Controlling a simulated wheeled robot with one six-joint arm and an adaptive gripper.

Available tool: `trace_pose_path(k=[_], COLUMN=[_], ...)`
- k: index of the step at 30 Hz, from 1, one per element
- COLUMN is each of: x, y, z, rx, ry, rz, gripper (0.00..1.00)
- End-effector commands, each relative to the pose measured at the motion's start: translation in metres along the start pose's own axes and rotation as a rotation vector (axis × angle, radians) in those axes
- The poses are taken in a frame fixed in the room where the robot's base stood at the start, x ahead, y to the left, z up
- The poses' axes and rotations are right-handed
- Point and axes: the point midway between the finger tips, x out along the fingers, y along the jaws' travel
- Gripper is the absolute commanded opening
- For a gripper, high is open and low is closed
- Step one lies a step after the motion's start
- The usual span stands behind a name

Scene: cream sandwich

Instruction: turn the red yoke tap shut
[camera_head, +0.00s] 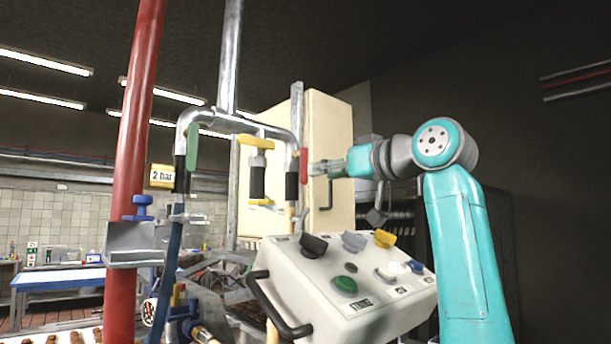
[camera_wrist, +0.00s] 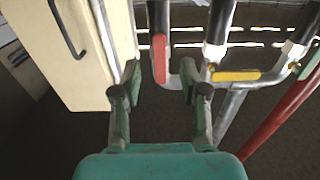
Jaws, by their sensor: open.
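The red yoke tap handle (camera_head: 303,166) stands upright at the right-hand leg of the metal pipe yoke (camera_head: 235,122), in line with the black-sleeved pipe. In the wrist view the red handle (camera_wrist: 159,58) lies upright between the two fingers, nearer the left one. My gripper (camera_head: 318,168) comes in from the right, close to the handle. In the wrist view my gripper (camera_wrist: 160,74) is open, with a gap on both sides of the handle. I cannot tell whether the handle is fully between the fingertips or just beyond them.
A yellow tap handle (camera_head: 257,143) and a green one (camera_head: 193,146) sit on the yoke further left. A cream cabinet (camera_head: 332,130) stands behind. A white control box (camera_head: 345,285) with knobs is below my gripper. A red pipe (camera_head: 135,130) rises at left.

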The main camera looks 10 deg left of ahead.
Motion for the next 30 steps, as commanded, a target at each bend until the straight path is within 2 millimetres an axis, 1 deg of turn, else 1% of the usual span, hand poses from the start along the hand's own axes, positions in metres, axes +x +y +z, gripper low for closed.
trace_pose_path(k=[1, 3, 9, 15, 23, 24, 26, 27, 28, 29, 30], x=[0.010, 0.022, 0.049, 0.060, 0.061, 0.061, 0.061, 0.061, 0.061, 0.061, 0.061], y=[-0.001, -0.001, 0.000, 0.000, 0.000, 0.000, 0.000, 0.000, 0.000, 0.000, 0.000], z=[0.000, -0.001, 0.000, -0.001, -0.001, -0.001, -0.001, 0.000, 0.000, 0.000, 0.000], rx=[0.000, 0.001, 0.001, -0.001, -0.002, -0.002, -0.001, -0.001, -0.001, -0.001, -0.001], ry=[0.000, -0.001, 0.000, 0.001, 0.001, 0.001, 0.001, 0.001, 0.001, 0.001, 0.001], rz=[-0.002, -0.001, 0.000, 0.001, 0.001, 0.001, 0.001, 0.001, 0.001, 0.001, 0.001], gripper=[0.44, 0.44, 0.44, 0.44, 0.44, 0.39, 0.24, 0.14, 0.06, 0.00, 0.00])
